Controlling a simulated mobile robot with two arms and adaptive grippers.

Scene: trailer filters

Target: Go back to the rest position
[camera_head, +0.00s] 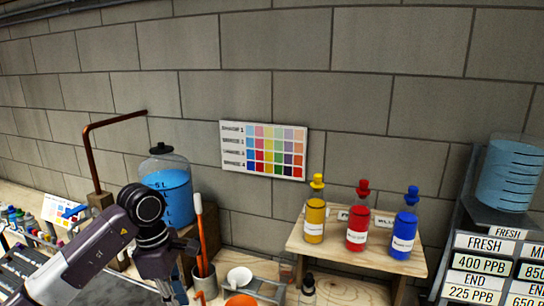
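My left arm comes in from the lower left and bends at a dark round joint. My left gripper (168,284) hangs down from it near the bottom edge, left of a cup with an orange-handled tool. Its fingertips are cut off or too dark to make out, so I cannot tell whether it is open or holds anything. My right gripper is not in view.
A jar of blue liquid (172,193) stands behind my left arm, beside a copper pipe (87,150). The cup (205,281) is close by. Yellow (315,214), red (357,222) and blue (404,232) bottles stand on a wooden stand (330,252). A clear container (508,175) stands right.

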